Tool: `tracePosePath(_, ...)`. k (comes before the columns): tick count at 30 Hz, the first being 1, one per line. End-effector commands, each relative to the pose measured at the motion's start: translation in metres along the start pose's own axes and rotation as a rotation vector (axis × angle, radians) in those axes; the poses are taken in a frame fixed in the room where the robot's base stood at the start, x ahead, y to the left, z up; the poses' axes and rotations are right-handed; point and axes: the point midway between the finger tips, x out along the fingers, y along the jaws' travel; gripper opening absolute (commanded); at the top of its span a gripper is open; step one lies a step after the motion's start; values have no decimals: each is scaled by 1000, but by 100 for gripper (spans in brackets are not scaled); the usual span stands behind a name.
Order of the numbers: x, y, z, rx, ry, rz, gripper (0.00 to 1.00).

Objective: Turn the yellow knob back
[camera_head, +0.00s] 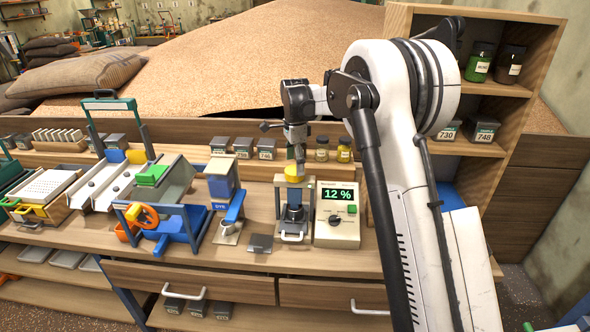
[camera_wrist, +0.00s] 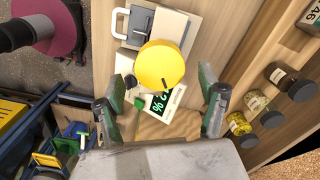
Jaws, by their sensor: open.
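The yellow knob (camera_head: 294,172) sits on top of a small grey press-like device (camera_head: 294,208) on the workbench. In the wrist view the round yellow knob (camera_wrist: 159,66) lies between and ahead of the fingers, seen from above with a small dark mark on its face. My gripper (camera_head: 299,158) is just above the knob, pointing down. In the wrist view my gripper (camera_wrist: 163,103) has its two green-padded fingers spread wide, with a gap on each side of the knob. Nothing is held. The knob hides much of the device below it.
A meter (camera_head: 338,215) reading 12 % stands right of the device. A blue-and-grey unit (camera_head: 222,180) stands to the left. Jars (camera_head: 343,150) and small labelled tins (camera_head: 243,147) line the back. A shelf unit (camera_head: 540,70) rises at the right.

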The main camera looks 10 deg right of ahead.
Motion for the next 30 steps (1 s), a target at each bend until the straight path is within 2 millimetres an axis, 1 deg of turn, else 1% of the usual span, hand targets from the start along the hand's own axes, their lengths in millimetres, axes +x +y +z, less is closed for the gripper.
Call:
tracePosePath(1, 7, 0, 0, 0, 0, 0, 72)
tracePosePath(3, 16, 0, 0, 0, 0, 0, 72)
tracePosePath(7, 27, 0, 0, 0, 0, 0, 72)
tracePosePath(12, 32, 0, 0, 0, 0, 0, 72)
tracePosePath(18, 32, 0, 0, 0, 0, 0, 72)
tracePosePath(20, 32, 0, 0, 0, 0, 0, 66)
tracePosePath(28, 32, 0, 0, 0, 0, 0, 30)
tracePosePath(29, 32, 0, 0, 0, 0, 0, 26)
tracePosePath(30, 32, 0, 0, 0, 0, 0, 26)
